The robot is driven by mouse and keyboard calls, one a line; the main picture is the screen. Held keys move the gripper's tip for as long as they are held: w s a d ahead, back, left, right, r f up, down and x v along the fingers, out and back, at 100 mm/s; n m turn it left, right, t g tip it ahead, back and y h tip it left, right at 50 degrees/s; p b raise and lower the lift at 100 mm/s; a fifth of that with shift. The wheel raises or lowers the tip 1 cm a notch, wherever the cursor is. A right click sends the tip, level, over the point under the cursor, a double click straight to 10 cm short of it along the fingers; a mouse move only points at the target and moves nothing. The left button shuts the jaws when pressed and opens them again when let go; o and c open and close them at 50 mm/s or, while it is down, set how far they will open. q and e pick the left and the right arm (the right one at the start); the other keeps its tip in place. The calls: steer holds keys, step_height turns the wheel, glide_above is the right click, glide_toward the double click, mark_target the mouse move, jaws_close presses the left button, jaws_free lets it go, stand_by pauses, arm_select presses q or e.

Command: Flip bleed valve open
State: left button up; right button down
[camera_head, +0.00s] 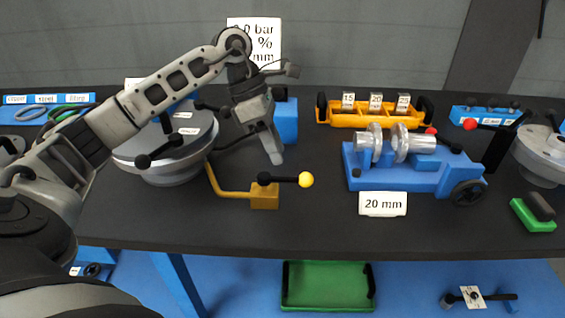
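The bleed valve (264,199) is a brass-yellow block at the end of a thin yellow pipe that runs left to the round grey shell (165,165). Its black lever (285,180) lies about level and points right, ending in a yellow ball knob (306,180). My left gripper (275,157) comes in from the upper left and points down, above and behind the valve, apart from the lever. Its fingers overlap in this view, so their gap is hidden. My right gripper is out of view.
A blue cart (400,172) with metal flanges and a "20 mm" sign (382,204) stands right of the valve. An orange tray (370,112) is behind it. A blue block (286,122) stands behind my gripper. The table's front is clear.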

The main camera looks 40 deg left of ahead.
arm_select(q)
steer(key=v, duration=1)
steer(key=shift+r, duration=0.4)
steer(key=shift+a, duration=0.15)
